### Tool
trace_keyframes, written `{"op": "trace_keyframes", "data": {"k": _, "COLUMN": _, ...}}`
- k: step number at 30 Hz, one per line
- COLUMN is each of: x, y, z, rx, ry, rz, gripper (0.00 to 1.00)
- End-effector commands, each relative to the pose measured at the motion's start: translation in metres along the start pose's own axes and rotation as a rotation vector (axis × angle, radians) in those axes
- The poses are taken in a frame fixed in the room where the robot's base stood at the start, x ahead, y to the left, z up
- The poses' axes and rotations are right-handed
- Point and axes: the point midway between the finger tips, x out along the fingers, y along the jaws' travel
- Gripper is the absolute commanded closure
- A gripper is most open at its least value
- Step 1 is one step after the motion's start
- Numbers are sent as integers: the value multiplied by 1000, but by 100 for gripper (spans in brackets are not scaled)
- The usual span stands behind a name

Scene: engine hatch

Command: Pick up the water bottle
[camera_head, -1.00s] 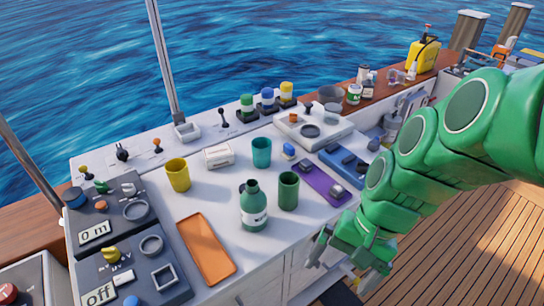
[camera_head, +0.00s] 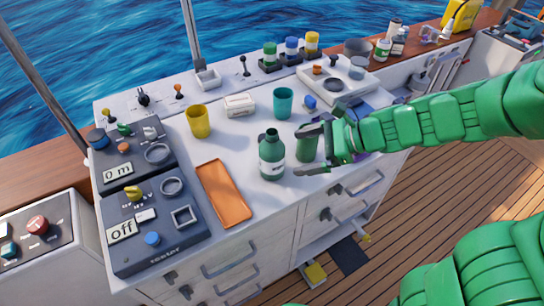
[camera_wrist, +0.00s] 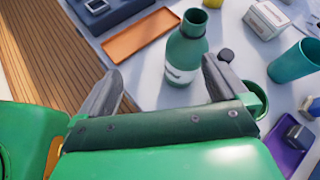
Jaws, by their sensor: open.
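The water bottle (camera_head: 271,157) is dark green with a white label and stands upright on the white counter. In the wrist view the bottle (camera_wrist: 185,52) stands ahead of my gripper, roughly in line with the gap between the fingers. My gripper (camera_head: 305,153) is open and empty, to the right of the bottle in the head view. The two grey fingers also show in the wrist view (camera_wrist: 160,85), apart from the bottle. A dark green cup (camera_head: 307,143) stands just right of the bottle, partly hidden behind my gripper.
A teal cup (camera_head: 283,103) and a yellow cup (camera_head: 199,121) stand behind the bottle. An orange tray (camera_head: 223,194) lies to its left, beside dark instrument panels (camera_head: 150,220). A purple tray (camera_wrist: 291,150) lies right of my gripper in the wrist view.

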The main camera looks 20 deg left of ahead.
Motion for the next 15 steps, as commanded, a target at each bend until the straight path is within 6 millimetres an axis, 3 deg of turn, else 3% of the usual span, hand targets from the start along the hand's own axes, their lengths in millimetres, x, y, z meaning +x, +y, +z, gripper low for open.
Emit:
{"op": "trace_keyframes", "data": {"k": 6, "x": 4, "y": -27, "z": -18, "rx": 173, "ry": -57, "rz": -70, "gripper": 0}}
{"op": "trace_keyframes", "data": {"k": 15, "x": 14, "y": -34, "z": -22, "rx": 224, "ry": -76, "rz": -86, "gripper": 0}}
